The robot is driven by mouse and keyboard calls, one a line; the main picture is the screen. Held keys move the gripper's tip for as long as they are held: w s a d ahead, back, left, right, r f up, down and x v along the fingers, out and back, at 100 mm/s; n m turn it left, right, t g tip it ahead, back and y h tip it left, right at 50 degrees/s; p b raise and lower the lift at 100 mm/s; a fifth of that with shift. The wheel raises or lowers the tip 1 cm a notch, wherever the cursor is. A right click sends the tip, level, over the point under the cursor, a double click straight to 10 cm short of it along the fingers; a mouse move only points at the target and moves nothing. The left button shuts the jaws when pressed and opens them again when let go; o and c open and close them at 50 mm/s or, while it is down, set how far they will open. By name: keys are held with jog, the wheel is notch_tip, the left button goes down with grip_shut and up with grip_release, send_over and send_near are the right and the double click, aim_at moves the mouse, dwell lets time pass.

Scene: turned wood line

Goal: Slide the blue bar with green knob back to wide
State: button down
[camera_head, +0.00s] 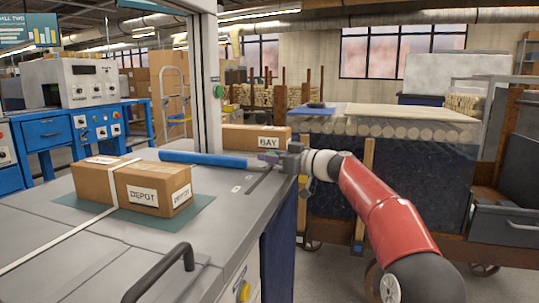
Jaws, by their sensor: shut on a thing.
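The blue bar (205,159) lies low across the grey worktop (222,235), running left to right behind the front carton. My gripper (269,159) is at the bar's right end, near the worktop's right edge, and is shut on it. I cannot make out a green knob on the bar; the jaws cover that end. A dark slot (262,181) with small pale marks beside it runs along the worktop just in front of my gripper. The marks are too small to read.
A DEPOT carton (135,183) sits on a green mat (185,216) left of the slot. A BAY carton (245,138) stands behind the bar. A black handle (160,272) is in front.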

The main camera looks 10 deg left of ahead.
jog(key=shift+w+d+r, duration=0.15)
jog(key=shift+w, duration=0.05)
jog(key=c, duration=1.5)
grip_release()
jog(key=o, duration=0.4)
jog(key=b+v, duration=0.2)
jog(key=v, duration=0.5)
jog(key=shift+s+d, duration=0.1)
jog(key=shift+d, duration=0.2)
